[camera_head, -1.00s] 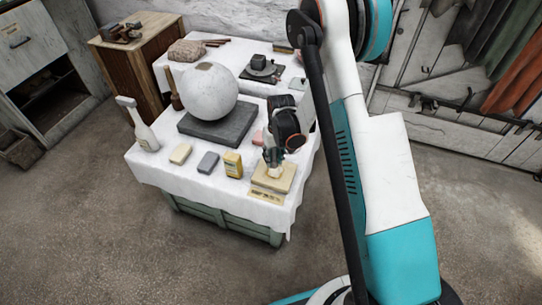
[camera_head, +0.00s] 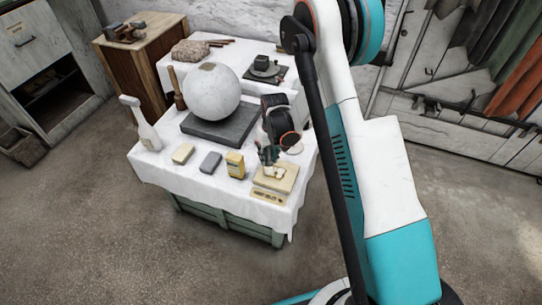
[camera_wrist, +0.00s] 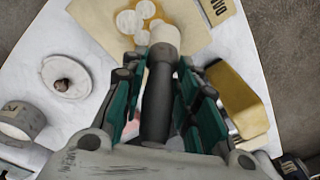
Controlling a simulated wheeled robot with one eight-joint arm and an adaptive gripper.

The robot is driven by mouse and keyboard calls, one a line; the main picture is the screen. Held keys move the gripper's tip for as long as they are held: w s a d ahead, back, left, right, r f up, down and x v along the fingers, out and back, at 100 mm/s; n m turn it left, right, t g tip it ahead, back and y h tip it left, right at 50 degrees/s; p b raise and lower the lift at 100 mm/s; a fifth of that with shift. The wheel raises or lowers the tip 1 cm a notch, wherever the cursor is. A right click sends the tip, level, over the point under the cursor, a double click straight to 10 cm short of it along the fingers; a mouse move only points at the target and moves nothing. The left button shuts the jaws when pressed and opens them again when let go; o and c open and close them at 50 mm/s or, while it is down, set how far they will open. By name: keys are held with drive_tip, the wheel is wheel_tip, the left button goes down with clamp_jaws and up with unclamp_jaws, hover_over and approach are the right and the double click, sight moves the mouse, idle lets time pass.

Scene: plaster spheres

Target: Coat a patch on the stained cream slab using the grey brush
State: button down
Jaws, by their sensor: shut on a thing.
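The cream slab (camera_head: 287,185) lies at the table's front right corner. In the wrist view the slab (camera_wrist: 98,18) carries orange-yellow stains (camera_wrist: 158,26) and several pale round patches (camera_wrist: 130,21), which partly cover the stains. My gripper (camera_head: 267,158) is over the slab's left rear part, pointing down. In the wrist view its green fingers (camera_wrist: 157,105) are shut on the dark grey handle of the grey brush (camera_wrist: 158,100). The brush's pale head is over the slab near the patches; I cannot tell whether it touches.
A white sphere (camera_head: 212,93) rests on a dark plinth (camera_head: 205,131) behind.

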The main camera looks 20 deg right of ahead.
drive_tip(key=shift+s+d, duration=0.9)
drive_tip(key=shift+d, duration=0.3)
drive_tip(key=shift+w+a, duration=0.9)
drive_tip(key=shift+a, duration=0.3)
drive_tip(key=shift+r, duration=0.15)
drive_tip(key=shift+s+d+r, duration=0.45)
drive_tip(key=shift+d+r, duration=0.15)
drive_tip(key=shift+d, duration=0.05)
